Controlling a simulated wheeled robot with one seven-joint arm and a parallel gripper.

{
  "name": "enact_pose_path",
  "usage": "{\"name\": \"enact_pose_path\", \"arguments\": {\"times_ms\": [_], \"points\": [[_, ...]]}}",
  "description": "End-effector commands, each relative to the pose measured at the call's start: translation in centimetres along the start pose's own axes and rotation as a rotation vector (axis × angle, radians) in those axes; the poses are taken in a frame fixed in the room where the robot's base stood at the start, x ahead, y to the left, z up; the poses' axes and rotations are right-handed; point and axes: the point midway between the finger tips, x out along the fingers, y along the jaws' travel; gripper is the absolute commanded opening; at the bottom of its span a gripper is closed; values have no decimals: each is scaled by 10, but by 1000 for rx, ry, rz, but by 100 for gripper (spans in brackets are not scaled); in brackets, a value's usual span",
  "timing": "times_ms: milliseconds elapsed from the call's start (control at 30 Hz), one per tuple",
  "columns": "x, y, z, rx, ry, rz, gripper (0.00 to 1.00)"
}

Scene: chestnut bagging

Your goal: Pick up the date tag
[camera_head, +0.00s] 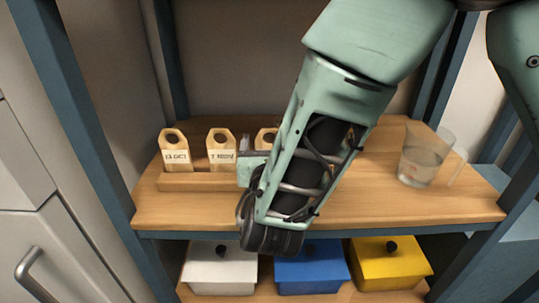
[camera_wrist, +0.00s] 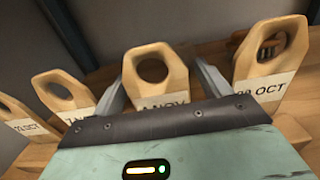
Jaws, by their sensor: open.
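Several wooden date tags with holes near their tops stand in a row in a wooden rack (camera_head: 205,182). In the head view, the left tag (camera_head: 176,157) reads like "13 OCT", the middle tag (camera_head: 221,158) seems to end in NOV, and a third tag (camera_head: 263,138) is partly hidden by my arm. In the wrist view, my gripper (camera_wrist: 160,72) is open, with one finger on each side of a tag (camera_wrist: 178,78) whose partly covered label seems to read NOV. Contact cannot be told. Another tag (camera_wrist: 280,62) to the right ends in OCT.
White (camera_head: 220,270), blue (camera_head: 310,272) and yellow (camera_head: 390,268) lidded boxes sit on the level below. Blue shelf posts (camera_head: 85,120) frame the sides. The shelf's front right is clear.

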Motion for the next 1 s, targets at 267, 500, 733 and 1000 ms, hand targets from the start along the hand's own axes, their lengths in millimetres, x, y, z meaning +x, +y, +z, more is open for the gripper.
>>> {"name": "enact_pose_path", "arguments": {"times_ms": [267, 500, 733, 1000], "points": [[0, 0, 0, 0, 0, 0, 35], [-1, 0, 0, 0, 0, 0, 34], [0, 0, 16, 3, -3, 0, 34], [0, 0, 70, 6, -4, 0, 34]]}}
